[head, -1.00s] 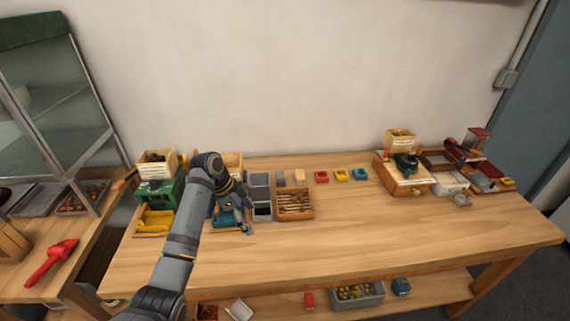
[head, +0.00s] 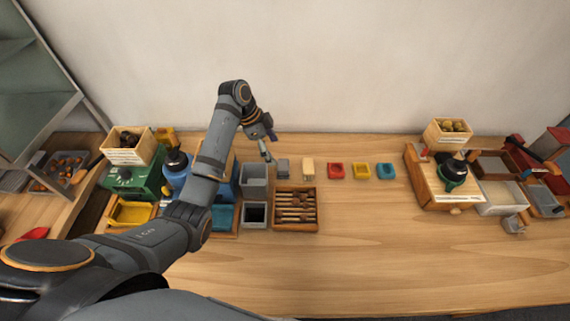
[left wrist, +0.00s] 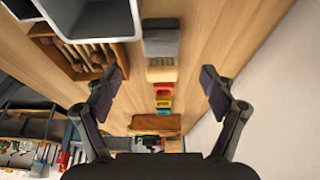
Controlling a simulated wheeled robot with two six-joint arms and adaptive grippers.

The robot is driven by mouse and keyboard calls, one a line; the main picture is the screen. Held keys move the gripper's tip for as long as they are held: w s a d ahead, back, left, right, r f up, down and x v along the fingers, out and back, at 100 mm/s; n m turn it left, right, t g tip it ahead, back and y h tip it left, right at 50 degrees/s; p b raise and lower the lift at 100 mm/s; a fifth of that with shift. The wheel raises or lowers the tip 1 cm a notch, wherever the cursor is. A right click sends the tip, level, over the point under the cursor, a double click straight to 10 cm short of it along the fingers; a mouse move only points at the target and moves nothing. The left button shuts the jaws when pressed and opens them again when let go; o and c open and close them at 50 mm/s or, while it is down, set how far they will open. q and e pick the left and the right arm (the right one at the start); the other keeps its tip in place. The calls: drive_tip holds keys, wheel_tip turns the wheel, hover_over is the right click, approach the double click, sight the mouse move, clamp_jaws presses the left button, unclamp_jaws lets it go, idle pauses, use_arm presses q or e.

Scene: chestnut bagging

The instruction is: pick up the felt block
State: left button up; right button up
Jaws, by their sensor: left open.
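A small grey block (head: 283,168), which looks like the felt block, sits on the wooden table toward the wall, just right of the grey bins. In the left wrist view the grey block (left wrist: 161,38) lies at the upper middle, beyond the line between the fingertips. My left gripper (head: 267,148) is above the table, just up and left of the block in the head view. In the left wrist view the left gripper (left wrist: 162,80) is open, with nothing between its fingers. My right gripper is not in view.
Right of the block stand a cream block (head: 308,168) and red (head: 336,171), yellow (head: 360,172) and blue (head: 386,171) pieces. Grey bins (head: 254,181) and a wooden tray of tools (head: 296,209) are close by. The table's front middle is clear.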

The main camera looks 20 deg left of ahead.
sight(283, 164)
use_arm(q)
drive_tip(key=x, duration=0.4)
drive_tip(key=shift+p, duration=0.35)
drive_tip(key=shift+w+d+f, duration=0.1)
drive_tip(key=shift+w+f, duration=0.05)
drive_tip(key=shift+f, duration=0.15)
drive_tip(key=p+x, duration=0.1)
drive_tip(key=x, duration=0.3)
drive_tip(key=shift+f+p, duration=0.3)
drive_tip(key=shift+p, duration=0.1)
drive_tip(key=shift+f, duration=0.2)
drive_tip(key=c, duration=1.3)
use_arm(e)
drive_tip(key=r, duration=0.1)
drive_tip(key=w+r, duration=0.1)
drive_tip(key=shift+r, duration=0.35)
use_arm(q)
drive_tip(key=shift+r, duration=0.1)
wheel_tip(283, 164, up, 9)
drive_tip(key=shift+b, duration=1.05)
drive_tip(key=shift+r, duration=0.45)
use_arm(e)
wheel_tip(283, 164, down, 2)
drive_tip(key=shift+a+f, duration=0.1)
